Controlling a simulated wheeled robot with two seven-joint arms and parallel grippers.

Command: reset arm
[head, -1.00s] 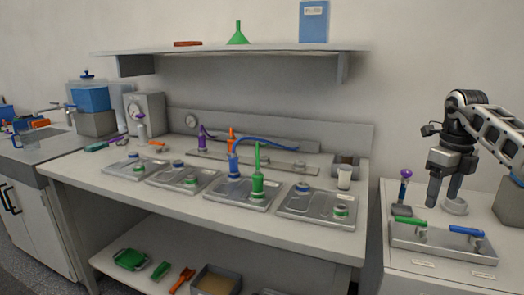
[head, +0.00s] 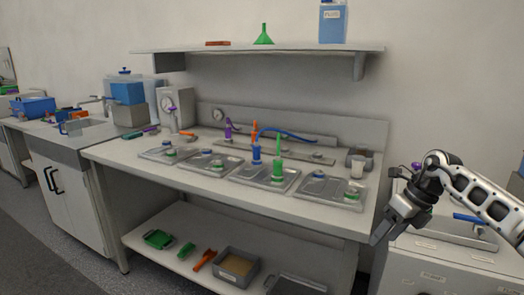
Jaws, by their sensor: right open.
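My right gripper (head: 391,229) is at the right of the head view, pointing down and to the left. It is open, with nothing seen between its fingers. It hangs in front of the right end of the workbench (head: 225,192), close to the white side cabinet (head: 440,270). My right forearm comes in from the right edge and covers part of that cabinet's top. My left gripper is not in view.
Several metal trays (head: 345,200) with green and blue fittings stand on the bench. A shelf (head: 270,48) above holds a green funnel (head: 263,36) and a blue container (head: 332,22). A grey bin (head: 258,268) is on the lower shelf. Floor at lower left is clear.

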